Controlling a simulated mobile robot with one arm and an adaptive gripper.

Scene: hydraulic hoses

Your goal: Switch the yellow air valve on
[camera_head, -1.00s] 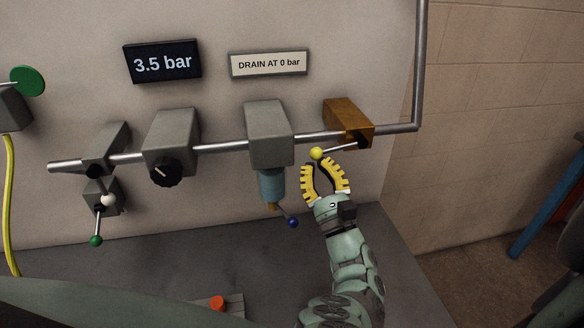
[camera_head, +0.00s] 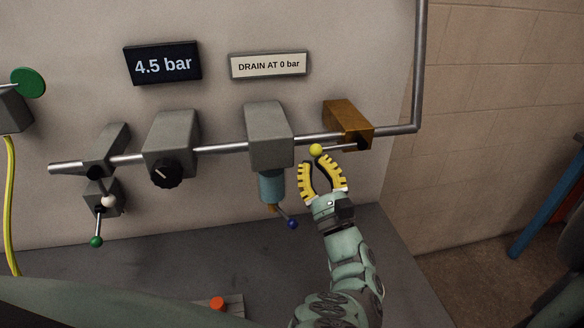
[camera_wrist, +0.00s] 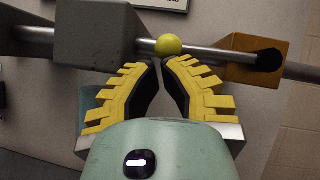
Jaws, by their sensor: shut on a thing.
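The yellow air valve is a brass-coloured block (camera_head: 347,123) on the pipe at the right; it also shows in the wrist view (camera_wrist: 247,58). Its lever (camera_head: 343,148) reaches left, nearly along the pipe, to a yellow ball knob (camera_head: 316,150). In the wrist view the knob (camera_wrist: 169,45) sits just beyond my fingertips. My gripper (camera_head: 315,164) comes from below, its yellow ribbed fingers shut on the knob. The fingertips (camera_wrist: 161,62) nearly meet beneath it; the exact contact is hard to see. The pressure display (camera_head: 162,64) reads 4.5 bar.
A grey filter block (camera_head: 268,135) with a blue bowl (camera_head: 271,186) and blue-tipped drain lever (camera_head: 291,223) hangs left of my gripper. Further left are a regulator (camera_head: 171,140) and a green-knobbed lever (camera_head: 97,241). A sign (camera_head: 268,64) reads "DRAIN AT 0 bar".

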